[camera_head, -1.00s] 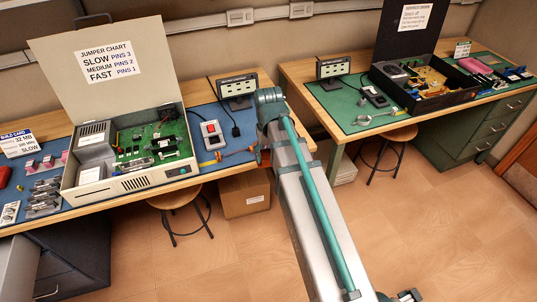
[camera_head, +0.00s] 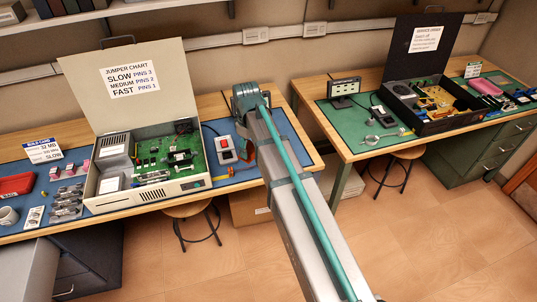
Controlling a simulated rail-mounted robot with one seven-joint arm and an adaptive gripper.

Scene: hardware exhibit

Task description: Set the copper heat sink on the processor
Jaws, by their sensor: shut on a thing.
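The open beige computer case (camera_head: 150,195) stands on the left bench, with a green circuit board (camera_head: 148,143) inside it. Black and silver parts sit on the board; I cannot tell which is the processor. My arm rises from the bottom of the picture to a teal joint beside the case, over the right part of the left bench. My gripper is not visible, so I cannot see what it holds. I cannot make out the copper heat sink in this view.
A red-switch box (camera_head: 226,149) lies on the blue mat right of the case. The right bench holds an open black case (camera_head: 447,124). Stools (camera_head: 190,210) stand below.

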